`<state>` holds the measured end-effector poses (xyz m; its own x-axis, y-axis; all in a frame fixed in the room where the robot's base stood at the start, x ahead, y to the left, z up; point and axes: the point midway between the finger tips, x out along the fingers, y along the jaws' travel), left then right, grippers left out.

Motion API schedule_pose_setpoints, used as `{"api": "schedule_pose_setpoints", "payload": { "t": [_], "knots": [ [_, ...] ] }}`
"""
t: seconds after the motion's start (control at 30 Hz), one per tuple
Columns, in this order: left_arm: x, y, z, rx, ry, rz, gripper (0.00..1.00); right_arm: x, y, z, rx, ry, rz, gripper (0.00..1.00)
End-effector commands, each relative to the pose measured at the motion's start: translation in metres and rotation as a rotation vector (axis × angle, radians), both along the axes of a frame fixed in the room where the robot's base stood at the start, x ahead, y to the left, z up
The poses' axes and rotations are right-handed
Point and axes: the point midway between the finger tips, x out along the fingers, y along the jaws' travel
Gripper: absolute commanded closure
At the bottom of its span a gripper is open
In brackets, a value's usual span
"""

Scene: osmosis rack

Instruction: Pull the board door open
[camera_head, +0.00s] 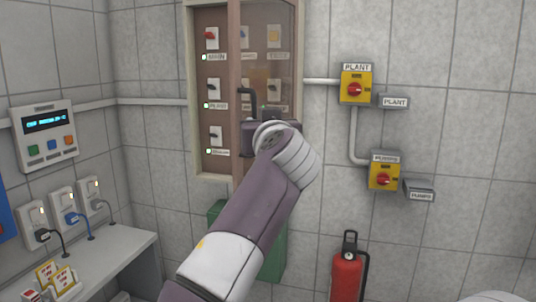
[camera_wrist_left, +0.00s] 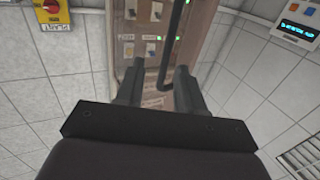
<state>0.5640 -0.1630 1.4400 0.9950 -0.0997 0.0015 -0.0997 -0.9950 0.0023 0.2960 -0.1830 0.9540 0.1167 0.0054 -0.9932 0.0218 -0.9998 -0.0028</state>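The board door (camera_head: 234,70) is a brown-framed, see-through panel on the wall board. It stands partly open, with its left stile out from the left side of the board frame. A black bar handle (camera_head: 252,95) is on this stile; it also shows in the wrist view (camera_wrist_left: 172,45). A gap shows on the left. My right gripper is out of view.
Left of the door, several switches (camera_head: 211,85) show uncovered inside the board. Yellow plant (camera_head: 356,88) and pumps (camera_head: 384,175) switches are on the wall to the right. A fire extinguisher (camera_head: 346,275) and a green box (camera_head: 273,250) are below. A bench (camera_head: 125,250) is at left.

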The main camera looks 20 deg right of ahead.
Motion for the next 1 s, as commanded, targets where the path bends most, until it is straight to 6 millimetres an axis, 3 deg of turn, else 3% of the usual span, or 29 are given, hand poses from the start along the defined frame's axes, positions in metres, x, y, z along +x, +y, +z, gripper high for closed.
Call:
{"api": "schedule_pose_setpoints", "payload": {
  "t": [0.03,0.1,0.17,0.3,0.7,0.8,0.87,0.97,1.0],
  "knots": [
    [-0.014,0.001,-0.012,-0.003,-0.003,-0.004,0.62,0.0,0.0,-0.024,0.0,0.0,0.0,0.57],
    [-0.033,0.003,-0.011,-0.003,-0.003,-0.004,0.62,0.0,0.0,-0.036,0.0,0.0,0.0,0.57],
    [-0.048,0.005,-0.009,-0.002,-0.004,-0.003,0.62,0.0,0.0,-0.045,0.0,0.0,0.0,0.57],
    [-0.066,0.007,0.0,0.001,0.0,-0.001,0.62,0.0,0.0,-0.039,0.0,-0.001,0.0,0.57],
    [-0.073,0.007,0.0,0.001,-0.001,0.0,0.62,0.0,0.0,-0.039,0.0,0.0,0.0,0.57],
    [-0.074,0.002,0.001,0.075,-0.015,-0.026,0.62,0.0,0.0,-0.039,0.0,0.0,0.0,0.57],
    [-0.071,-0.019,-0.026,0.178,0.029,-0.094,0.62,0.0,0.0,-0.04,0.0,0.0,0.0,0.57],
    [-0.069,-0.053,-0.106,0.376,0.173,-0.237,0.62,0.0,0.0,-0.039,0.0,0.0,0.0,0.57],
    [-0.066,-0.053,-0.146,0.457,0.256,-0.291,0.62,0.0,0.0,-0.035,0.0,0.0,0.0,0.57]
  ]
}}
